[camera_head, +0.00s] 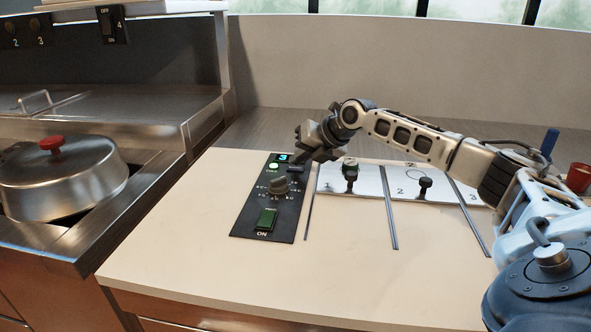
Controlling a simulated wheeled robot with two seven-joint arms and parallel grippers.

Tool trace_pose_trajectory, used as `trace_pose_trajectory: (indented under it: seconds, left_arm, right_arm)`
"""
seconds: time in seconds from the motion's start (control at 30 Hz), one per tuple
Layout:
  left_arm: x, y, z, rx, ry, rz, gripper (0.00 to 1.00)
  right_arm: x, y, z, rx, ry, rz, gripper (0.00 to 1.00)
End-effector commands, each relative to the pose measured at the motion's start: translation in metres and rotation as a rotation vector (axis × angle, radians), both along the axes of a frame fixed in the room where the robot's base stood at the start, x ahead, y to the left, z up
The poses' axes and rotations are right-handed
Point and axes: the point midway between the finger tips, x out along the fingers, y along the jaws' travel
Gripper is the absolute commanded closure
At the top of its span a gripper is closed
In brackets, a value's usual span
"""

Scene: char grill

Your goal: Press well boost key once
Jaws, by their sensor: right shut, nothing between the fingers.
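I cannot read which one is labelled boost. My right gripper (308,155) is shut and empty, pointing down over the panel's upper right corner, close to the dark key. Whether it touches the key I cannot tell. My left gripper is out of view.
Right of the panel are white numbered plates (400,178) with dark knobs (350,172) and metal rails (390,215). A domed metal lid (60,180) with a red knob sits on the grill at left. A red cup (578,178) stands at far right. The front counter (200,265) is clear.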

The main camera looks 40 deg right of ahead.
Motion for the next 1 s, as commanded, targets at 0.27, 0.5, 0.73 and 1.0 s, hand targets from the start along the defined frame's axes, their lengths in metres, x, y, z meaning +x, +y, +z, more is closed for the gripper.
trace_pose_trajectory:
  seconds: [0.27,0.5,0.73,1.0]
  left_arm:
    - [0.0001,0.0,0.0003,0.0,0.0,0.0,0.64]
    - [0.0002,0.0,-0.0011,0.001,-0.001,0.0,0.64]
    - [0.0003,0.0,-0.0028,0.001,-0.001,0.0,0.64]
    - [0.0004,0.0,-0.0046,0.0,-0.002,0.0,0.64]
  right_arm:
    - [0.0001,0.0,0.0001,0.0,0.0,0.0,1.0]
    - [0.0,0.0001,-0.0026,0.0,0.001,0.001,1.0]
    - [0.0,0.0001,-0.0056,0.0,0.001,0.001,1.0]
    - [-0.0001,0.0002,-0.0091,0.0,0.001,0.001,1.0]
